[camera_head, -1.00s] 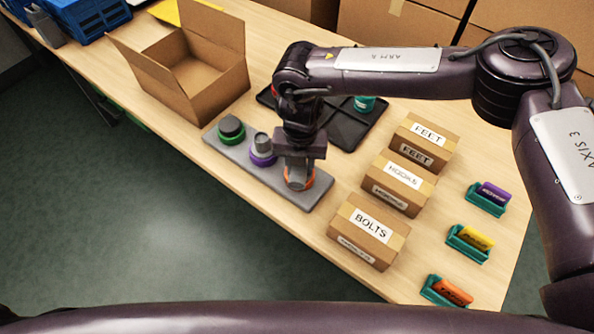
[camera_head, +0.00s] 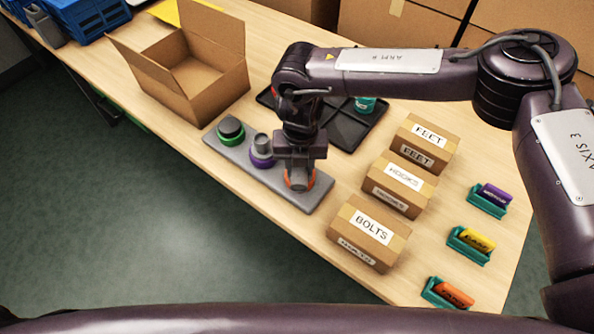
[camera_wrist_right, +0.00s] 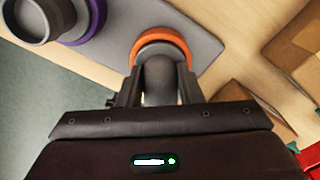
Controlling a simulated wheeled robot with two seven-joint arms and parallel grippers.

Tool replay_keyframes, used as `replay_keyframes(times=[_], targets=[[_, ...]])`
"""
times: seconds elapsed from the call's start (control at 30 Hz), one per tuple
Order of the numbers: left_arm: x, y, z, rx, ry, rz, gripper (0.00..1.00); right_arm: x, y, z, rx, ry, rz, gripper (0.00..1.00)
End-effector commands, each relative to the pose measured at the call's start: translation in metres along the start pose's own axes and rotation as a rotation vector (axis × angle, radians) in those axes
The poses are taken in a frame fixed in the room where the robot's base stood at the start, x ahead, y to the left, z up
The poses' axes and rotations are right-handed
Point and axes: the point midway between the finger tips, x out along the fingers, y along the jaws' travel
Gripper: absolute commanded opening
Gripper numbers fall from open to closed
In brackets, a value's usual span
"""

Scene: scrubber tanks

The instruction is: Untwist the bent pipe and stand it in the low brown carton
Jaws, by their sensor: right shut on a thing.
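The bent grey pipe (camera_wrist_right: 160,80) stands in an orange ring (camera_wrist_right: 165,42) at the near right end of the grey base plate (camera_head: 265,188). My right gripper (camera_head: 299,178) points down over it and is shut on the pipe, with a finger on each side in the right wrist view (camera_wrist_right: 158,90). The gripper hides much of the pipe in the head view. The low brown carton (camera_head: 206,104) stands open with flaps up beyond the plate's left end; its visible inside looks empty. My left gripper is not in view.
The plate also holds a green-ringed dark cap (camera_head: 231,128) and a purple-ringed grey fitting (camera_head: 262,147). A black tray (camera_head: 350,128) lies behind my right gripper. Boxes labelled FEET (camera_head: 426,134), HOOKS (camera_head: 403,178) and BOLTS (camera_head: 371,226) stand close on the right.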

Motion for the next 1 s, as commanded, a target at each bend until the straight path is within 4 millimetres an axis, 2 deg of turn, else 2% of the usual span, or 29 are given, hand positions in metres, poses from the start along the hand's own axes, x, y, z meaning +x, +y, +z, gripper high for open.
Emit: replay_keyframes(times=[1.0], targets=[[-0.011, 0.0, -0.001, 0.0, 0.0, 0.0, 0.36, -0.017, 0.0, 0.001, 0.002, -0.001, 0.001, 0.0]])
